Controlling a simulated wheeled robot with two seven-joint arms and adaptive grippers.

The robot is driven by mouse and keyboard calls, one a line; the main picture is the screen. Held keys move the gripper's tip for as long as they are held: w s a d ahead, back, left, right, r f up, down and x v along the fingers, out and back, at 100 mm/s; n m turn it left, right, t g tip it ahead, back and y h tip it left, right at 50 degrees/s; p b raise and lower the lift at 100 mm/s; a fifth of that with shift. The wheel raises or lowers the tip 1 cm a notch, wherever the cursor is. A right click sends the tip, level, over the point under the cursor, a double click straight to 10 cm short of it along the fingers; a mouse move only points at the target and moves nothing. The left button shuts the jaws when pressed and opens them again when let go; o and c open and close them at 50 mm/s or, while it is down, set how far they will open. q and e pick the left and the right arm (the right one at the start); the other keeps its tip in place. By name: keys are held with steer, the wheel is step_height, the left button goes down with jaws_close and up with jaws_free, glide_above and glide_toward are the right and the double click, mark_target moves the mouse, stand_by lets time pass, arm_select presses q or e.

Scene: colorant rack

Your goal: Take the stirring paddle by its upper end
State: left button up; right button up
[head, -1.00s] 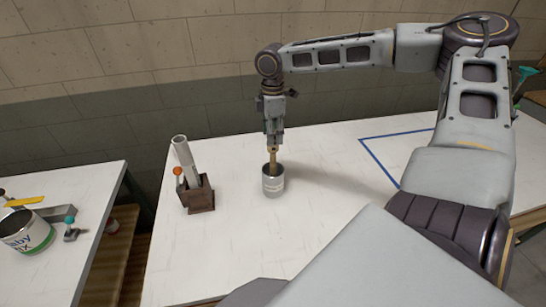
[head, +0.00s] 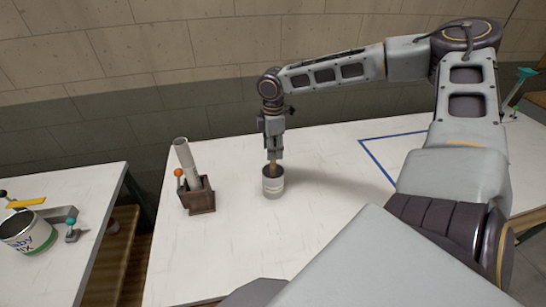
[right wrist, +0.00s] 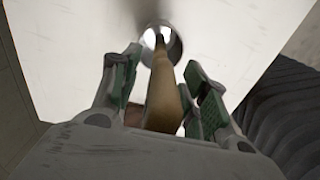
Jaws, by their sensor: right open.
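The stirring paddle (head: 273,168) stands in a small grey can (head: 273,186) on the white table. In the right wrist view the paddle (right wrist: 163,92) is a tan wooden stick running down into the can (right wrist: 160,40). My right gripper (head: 273,152) points down above the can, over the paddle's upper end. In the right wrist view its green-padded fingers (right wrist: 160,90) are open on either side of the stick, with gaps showing. The stick's very top is at the bottom of that view, close to the palm. My left gripper is not in view.
A brown wooden holder (head: 200,198) with a pale tube (head: 186,160) and an orange-knobbed tool (head: 180,174) stands left of the can. A blue outline (head: 375,158) marks the table at right. A left table (head: 70,260) holds a labelled can (head: 28,232) and tools.

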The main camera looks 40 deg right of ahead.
steer(key=shift+c, duration=0.2)
stand_by(0.3)
jaws_close()
